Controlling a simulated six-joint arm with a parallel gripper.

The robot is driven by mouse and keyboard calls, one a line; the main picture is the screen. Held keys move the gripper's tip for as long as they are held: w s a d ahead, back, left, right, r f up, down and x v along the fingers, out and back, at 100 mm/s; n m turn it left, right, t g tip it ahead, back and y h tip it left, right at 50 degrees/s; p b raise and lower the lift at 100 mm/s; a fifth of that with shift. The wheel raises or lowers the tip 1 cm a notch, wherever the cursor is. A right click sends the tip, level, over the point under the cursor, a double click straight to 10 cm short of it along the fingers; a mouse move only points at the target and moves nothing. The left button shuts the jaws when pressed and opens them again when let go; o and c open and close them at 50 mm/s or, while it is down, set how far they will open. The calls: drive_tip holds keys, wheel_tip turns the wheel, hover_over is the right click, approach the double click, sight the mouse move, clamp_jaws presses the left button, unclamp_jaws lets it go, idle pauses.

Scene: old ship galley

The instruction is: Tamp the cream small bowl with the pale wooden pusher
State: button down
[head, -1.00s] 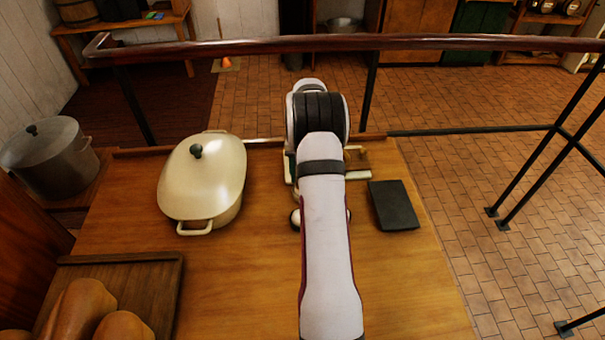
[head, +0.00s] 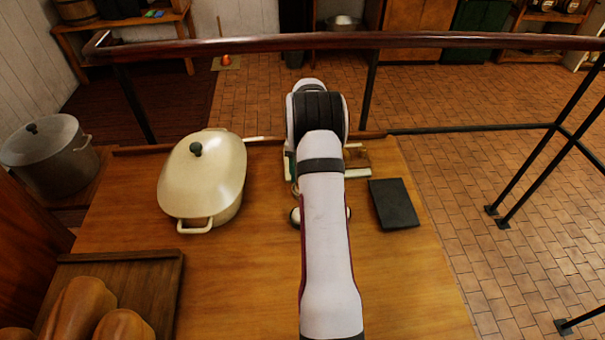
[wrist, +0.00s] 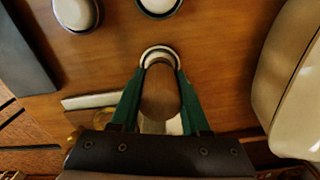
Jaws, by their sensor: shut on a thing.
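In the wrist view my gripper (wrist: 153,100) has green fingers closed around a brown wooden piece (wrist: 161,95), seen end-on, which I take to be the pusher. A pale round rim (wrist: 160,53) shows just beyond the fingertips. It looks like the small bowl, partly covered by the pusher; I cannot tell whether they touch. In the head view my own arm hides the pusher, the bowl and most of the gripper.
Two pale round items, one at upper left (wrist: 76,12) and one at top centre (wrist: 159,4), stand nearby. A cream lidded pot (head: 203,180) is left of my arm, a black slab (head: 393,204) right. A board (head: 150,270) with loaves lies front left. A rail (head: 350,44) crosses behind.

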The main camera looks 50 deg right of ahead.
drive_tip(key=shift+f, duration=0.4)
drive_tip(key=shift+r, duration=0.1)
idle(0.5)
drive_tip(key=shift+r, duration=3.45)
drive_tip(key=w+a+r+n, duration=0.2)
drive_tip(key=a+r+n, duration=0.15)
drive_tip(key=a, duration=0.55)
drive_tip(key=w+a+r+n, duration=0.1)
drive_tip(key=a+r+n, duration=0.1)
drive_tip(key=a+r, duration=0.5)
drive_tip(key=w+a+r+n, duration=0.2)
drive_tip(key=a+r+n, duration=0.1)
drive_tip(key=a, duration=0.8)
drive_tip(key=s+a+r+n, duration=0.3)
drive_tip(key=s+a, duration=0.1)
drive_tip(key=a, duration=0.5)
drive_tip(key=shift+s+a+r, duration=0.15)
drive_tip(key=shift+s+r, duration=0.25)
